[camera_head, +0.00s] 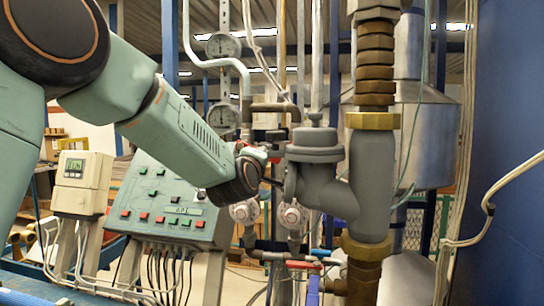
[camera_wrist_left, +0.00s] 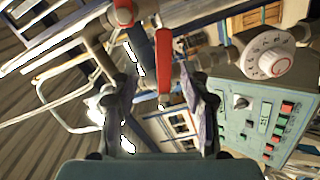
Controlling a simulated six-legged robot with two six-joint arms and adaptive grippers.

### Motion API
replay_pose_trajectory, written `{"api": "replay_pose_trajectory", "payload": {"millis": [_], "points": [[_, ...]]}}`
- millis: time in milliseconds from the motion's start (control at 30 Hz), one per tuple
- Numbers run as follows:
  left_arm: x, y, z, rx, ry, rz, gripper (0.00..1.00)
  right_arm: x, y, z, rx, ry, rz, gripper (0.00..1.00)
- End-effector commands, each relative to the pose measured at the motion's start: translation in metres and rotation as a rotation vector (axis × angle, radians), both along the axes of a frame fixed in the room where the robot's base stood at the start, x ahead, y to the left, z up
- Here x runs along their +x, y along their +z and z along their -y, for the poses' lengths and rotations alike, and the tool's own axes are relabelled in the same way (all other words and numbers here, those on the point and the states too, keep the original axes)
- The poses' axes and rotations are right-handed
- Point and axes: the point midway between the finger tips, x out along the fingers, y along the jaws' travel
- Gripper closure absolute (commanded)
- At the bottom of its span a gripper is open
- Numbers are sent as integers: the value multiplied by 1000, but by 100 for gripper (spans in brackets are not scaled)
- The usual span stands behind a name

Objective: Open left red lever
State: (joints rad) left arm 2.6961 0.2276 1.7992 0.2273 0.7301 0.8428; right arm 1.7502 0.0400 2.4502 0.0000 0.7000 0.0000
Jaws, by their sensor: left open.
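A red lever (camera_wrist_left: 164,62) shows in the left wrist view, lying lengthwise up the picture ahead of my left gripper (camera_wrist_left: 163,92). My left gripper is open, with one dark finger on each side of the lever's lower end in the picture. I cannot tell whether the fingers touch it. In the head view a red lever (camera_head: 303,265) is seen on the low pipework, below two round dials. There my left arm reaches in from the left and its wrist ends beside the grey valve body; the fingertips are hard to make out. My right gripper is in neither view.
A thick grey valve body (camera_head: 370,185) on a vertical pipe stands right of my left wrist. A green control panel (camera_head: 160,215) with coloured buttons is at lower left, beside a beige meter (camera_head: 83,170). A white dial (camera_wrist_left: 270,62) and pipes crowd the wrist view.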

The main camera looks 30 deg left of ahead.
Motion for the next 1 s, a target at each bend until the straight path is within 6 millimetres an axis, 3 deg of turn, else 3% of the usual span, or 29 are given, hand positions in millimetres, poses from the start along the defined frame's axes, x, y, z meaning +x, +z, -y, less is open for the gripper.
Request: {"api": "replay_pose_trajectory", "payload": {"millis": [600,1000], "points": [[71,0,-14,-1,0,-2,54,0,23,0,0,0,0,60],[78,-1,-16,-1,-1,-1,54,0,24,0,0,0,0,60]]}}
